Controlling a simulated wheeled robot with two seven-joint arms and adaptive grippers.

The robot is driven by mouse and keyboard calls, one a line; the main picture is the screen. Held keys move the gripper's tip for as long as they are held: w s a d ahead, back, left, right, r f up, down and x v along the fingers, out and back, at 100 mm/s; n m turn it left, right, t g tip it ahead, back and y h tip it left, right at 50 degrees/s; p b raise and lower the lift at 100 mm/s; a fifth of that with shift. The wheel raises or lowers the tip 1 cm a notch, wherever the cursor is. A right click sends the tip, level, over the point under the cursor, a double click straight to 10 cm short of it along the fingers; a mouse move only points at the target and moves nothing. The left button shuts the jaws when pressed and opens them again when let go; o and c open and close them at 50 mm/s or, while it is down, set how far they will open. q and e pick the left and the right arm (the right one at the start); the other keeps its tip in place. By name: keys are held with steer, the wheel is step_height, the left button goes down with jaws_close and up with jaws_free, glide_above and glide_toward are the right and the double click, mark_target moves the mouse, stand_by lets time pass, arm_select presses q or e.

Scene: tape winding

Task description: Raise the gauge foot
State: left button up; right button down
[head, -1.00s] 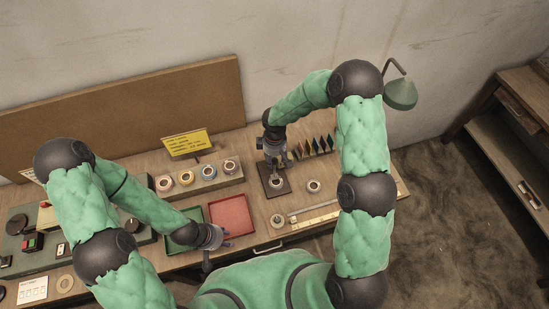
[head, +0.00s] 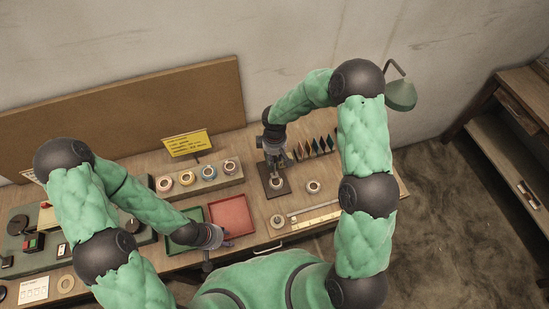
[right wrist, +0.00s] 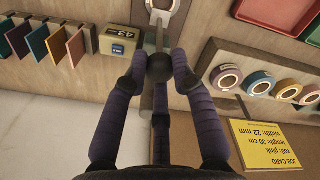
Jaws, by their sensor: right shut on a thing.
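The gauge stands on a dark base plate (head: 267,186) in the head view, largely hidden by my right gripper (head: 276,160). A small white ring-shaped roll (head: 276,183) lies on that plate; a white ring (right wrist: 160,5) also shows at the top of the right wrist view. The gauge's display box (right wrist: 120,42) reads about 43. My right gripper (right wrist: 158,72) is shut on a dark round knob (right wrist: 158,68) of the gauge. The gauge foot is not clearly seen. My left gripper (head: 213,242) hangs by the green tray; its jaws are too small to judge.
A red tray (head: 231,214) and a green tray (head: 187,226) lie left of the gauge. Several coloured rolls stand in a rack (head: 207,184) behind them, with a yellow job card (head: 187,143). Coloured plates (head: 318,147) stand right of the gauge; another roll (head: 314,187) lies nearby.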

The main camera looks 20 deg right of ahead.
steer(key=shift+r, duration=0.6)
steer(key=shift+w, duration=0.2)
steer(key=c, duration=1.2)
jaws_free()
steer(key=shift+o, duration=0.9)
steer(key=shift+s, duration=0.2)
steer(key=shift+w+r, duration=0.1)
step_height(320, 180, up, 12)
